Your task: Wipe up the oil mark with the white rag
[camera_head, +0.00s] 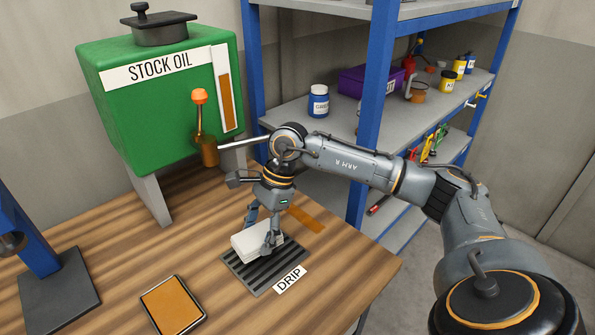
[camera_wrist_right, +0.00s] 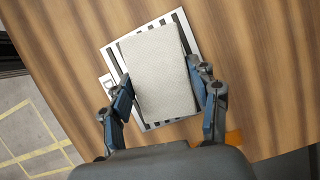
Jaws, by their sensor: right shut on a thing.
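The white rag (camera_head: 250,243), a folded block, is between the fingers of my right gripper (camera_head: 262,234), which is shut on it. In the right wrist view the rag (camera_wrist_right: 158,75) lies between the two blue finger pads of the gripper (camera_wrist_right: 162,84). The rag is over the dark slatted drip grate (camera_head: 262,284); whether it touches the slats I cannot tell. A flat orange-brown patch, which looks like the oil mark (camera_head: 307,220), is on the wooden table just behind and right of the grate. An orange-brown bit (camera_wrist_right: 235,137) shows beside the right finger in the wrist view. My left gripper is not in view.
A green stock oil tank (camera_head: 155,105) stands at the back left, with an orange-knobbed tap (camera_head: 200,97). A dark-rimmed tray with an orange-brown inside (camera_head: 172,303) lies at the front. A blue-posted shelf (camera_head: 300,130) is behind. The table's right edge is near the grate.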

